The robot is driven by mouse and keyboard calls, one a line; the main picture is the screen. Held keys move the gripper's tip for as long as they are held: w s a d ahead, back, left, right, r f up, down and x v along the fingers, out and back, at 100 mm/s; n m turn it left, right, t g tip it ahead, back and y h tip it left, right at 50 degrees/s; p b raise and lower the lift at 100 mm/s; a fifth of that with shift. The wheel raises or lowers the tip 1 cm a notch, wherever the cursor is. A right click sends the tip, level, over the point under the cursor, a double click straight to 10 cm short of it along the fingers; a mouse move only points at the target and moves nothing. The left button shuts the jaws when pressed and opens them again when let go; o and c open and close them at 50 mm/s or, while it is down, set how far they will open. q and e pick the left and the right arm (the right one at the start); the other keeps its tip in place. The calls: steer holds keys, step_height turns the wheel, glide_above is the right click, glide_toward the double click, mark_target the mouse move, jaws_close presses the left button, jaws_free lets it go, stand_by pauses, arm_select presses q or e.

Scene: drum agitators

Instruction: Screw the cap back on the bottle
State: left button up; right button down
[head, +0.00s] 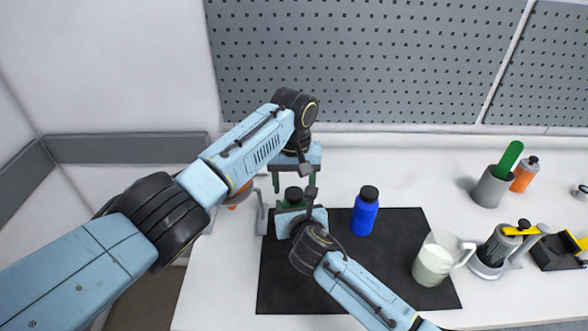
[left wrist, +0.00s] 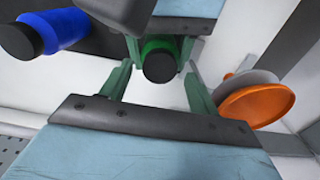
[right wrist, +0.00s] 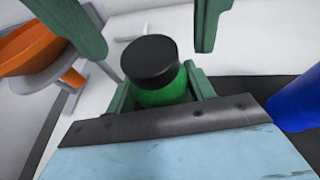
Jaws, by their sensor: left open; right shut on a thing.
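A green bottle (head: 291,204) with a black cap (head: 293,193) stands upright at the left of the black mat (head: 395,285). The bottle also shows in the right wrist view (right wrist: 163,92), where the cap (right wrist: 149,59) sits on its top. How tightly the cap is seated cannot be told. My right gripper (right wrist: 160,95) is shut around the bottle's body from the front. My left gripper (head: 294,180) is open above the cap and points down. In the left wrist view its green fingers are apart on either side of the cap (left wrist: 159,66), not touching it.
A blue bottle (head: 364,215) with a black cap stands on the mat, right of the green one. A glass mug (head: 432,262) stands at the mat's right edge. An orange dish-like thing (left wrist: 255,104) on a grey stand is left of the mat. Several lab items stand at the right.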

arm_select(q)
steer(key=shift+f, duration=0.9)
steer(key=c, duration=1.1)
steer(key=shift+o, duration=0.2)
steer(key=m, duration=0.5)
steer(key=o, duration=1.1)
steer(key=shift+r, duration=2.25)
steer(key=shift+c, duration=0.2)
